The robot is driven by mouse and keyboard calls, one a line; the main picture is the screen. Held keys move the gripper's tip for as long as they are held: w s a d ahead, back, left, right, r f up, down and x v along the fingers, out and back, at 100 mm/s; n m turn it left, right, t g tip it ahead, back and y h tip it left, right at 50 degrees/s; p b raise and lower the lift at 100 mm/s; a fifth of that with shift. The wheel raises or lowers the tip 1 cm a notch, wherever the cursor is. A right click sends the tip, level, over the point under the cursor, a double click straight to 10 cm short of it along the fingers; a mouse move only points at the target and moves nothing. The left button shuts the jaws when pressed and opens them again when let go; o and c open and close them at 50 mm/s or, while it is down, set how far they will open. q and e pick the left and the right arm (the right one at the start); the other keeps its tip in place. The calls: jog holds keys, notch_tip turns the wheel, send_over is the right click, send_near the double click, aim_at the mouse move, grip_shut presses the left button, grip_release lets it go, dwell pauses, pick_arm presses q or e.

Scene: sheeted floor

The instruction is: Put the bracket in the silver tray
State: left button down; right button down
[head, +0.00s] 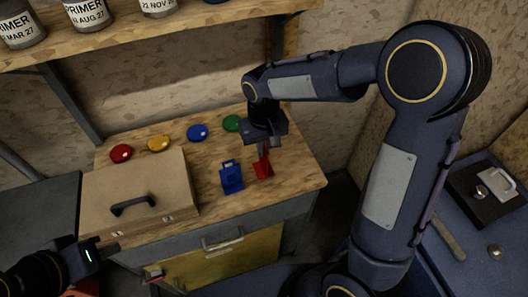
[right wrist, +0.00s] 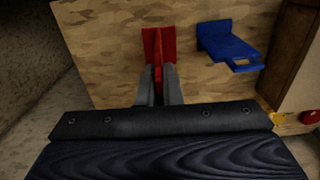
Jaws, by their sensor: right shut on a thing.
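A red bracket (head: 263,168) stands on the wooden worktop, and it also shows in the right wrist view (right wrist: 152,45). My right gripper (head: 262,148) is above it with its fingers shut on its upright part; the fingers also show in the right wrist view (right wrist: 159,88). A blue bracket (head: 231,178) stands just to the left, apart from the red one; it also shows in the right wrist view (right wrist: 231,46). My left gripper (head: 108,249) is low at the left, and its jaw opening cannot be made out. I cannot clearly identify a silver tray.
A wooden box with a black handle (head: 140,190) covers the worktop's left. Red (head: 121,153), yellow (head: 158,143), blue (head: 198,132) and green (head: 232,123) round pieces line the back. A shelf with cans (head: 90,12) hangs above. A dark flat piece with a metal handle (head: 476,203) lies far right.

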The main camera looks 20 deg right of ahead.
jog(key=shift+w+d+f, duration=0.1)
jog(key=shift+w+f, duration=0.05)
jog(key=shift+f, duration=1.6)
jog(key=shift+f, duration=0.1)
jog(key=shift+f, duration=0.15)
jog(key=c, duration=1.6)
grip_release()
